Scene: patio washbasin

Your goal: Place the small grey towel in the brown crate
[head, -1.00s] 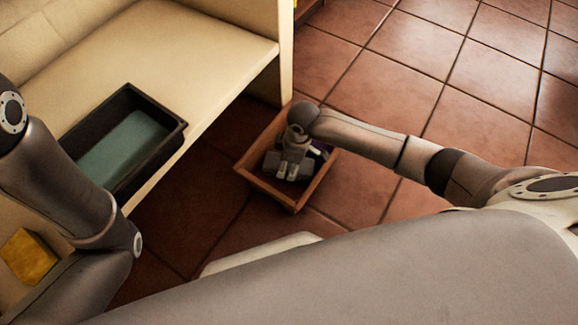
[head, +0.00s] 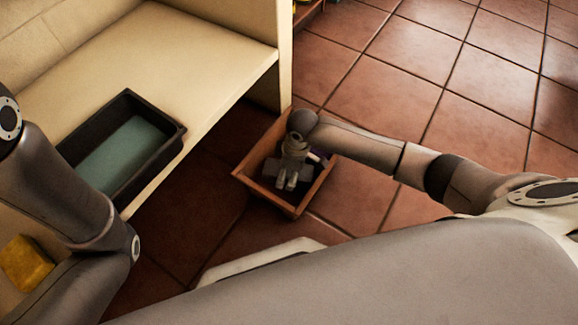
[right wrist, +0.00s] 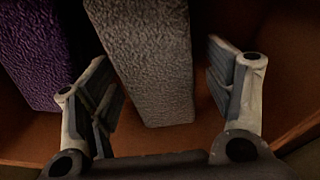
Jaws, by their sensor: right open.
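The brown crate (head: 262,194) sits on the tiled floor beside the bench. My right gripper (head: 286,183) reaches down into it. In the right wrist view the small grey towel (right wrist: 150,60) is a thick textured block inside the crate. The open fingers of my right gripper (right wrist: 160,82) are on either side of the towel's near end, with a gap at the right finger. I cannot tell whether the left finger touches it. In the head view my gripper mostly hides the towel. My left arm shows at the left, but its gripper is out of view.
A purple towel (right wrist: 40,55) lies left of the grey one in the crate. A dark tray (head: 172,150) with a teal bottom stands on the cream bench (head: 190,50). A yellow sponge-like block (head: 27,262) is at lower left. Floor right of the crate is clear.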

